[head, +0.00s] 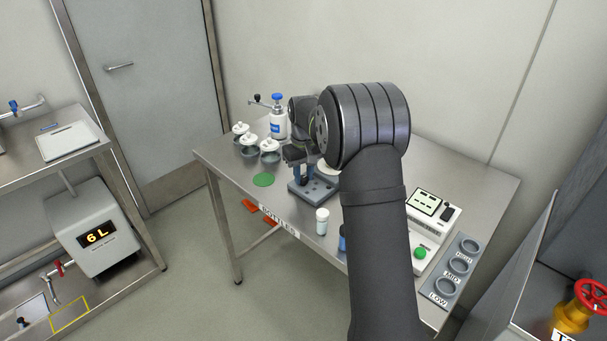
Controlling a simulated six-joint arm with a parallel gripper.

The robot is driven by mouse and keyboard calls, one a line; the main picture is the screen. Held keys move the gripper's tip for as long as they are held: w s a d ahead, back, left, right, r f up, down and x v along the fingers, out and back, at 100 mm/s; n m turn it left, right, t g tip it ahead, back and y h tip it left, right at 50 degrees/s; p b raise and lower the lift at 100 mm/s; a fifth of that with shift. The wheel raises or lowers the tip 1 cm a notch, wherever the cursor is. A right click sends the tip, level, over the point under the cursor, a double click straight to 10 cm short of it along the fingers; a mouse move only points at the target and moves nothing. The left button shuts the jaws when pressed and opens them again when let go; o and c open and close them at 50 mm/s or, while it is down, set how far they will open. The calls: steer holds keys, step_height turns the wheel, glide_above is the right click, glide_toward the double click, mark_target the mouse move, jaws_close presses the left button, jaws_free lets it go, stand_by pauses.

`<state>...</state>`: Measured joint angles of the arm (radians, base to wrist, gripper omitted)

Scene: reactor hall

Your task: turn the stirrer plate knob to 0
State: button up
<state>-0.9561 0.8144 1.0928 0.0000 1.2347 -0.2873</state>
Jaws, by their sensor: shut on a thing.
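I cannot tell whether that thing touches the block. No stirrer plate knob or scale is clearly visible. A pale round surface (328,171) shows partly behind my gripper and may belong to the plate. My arm hides the middle of the bench.
A white vial (322,222) and a partly hidden blue item (342,240) stand near the bench's front edge. White-lidded pots (248,146), a bottle (278,124) and a green disc (263,180) are at left. A white instrument (440,225) and a labelled cup holder (468,246) are right.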

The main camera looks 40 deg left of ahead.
mark_target(304, 178)
steer(key=shift+n, duration=0.5)
steer(key=o, duration=1)
step_height(304, 178, up, 17)
steer(key=shift+r, duration=0.2)
stand_by(0.3)
step_height(304, 178, down, 18)
steer(key=shift+r, duration=0.25)
stand_by(0.3)
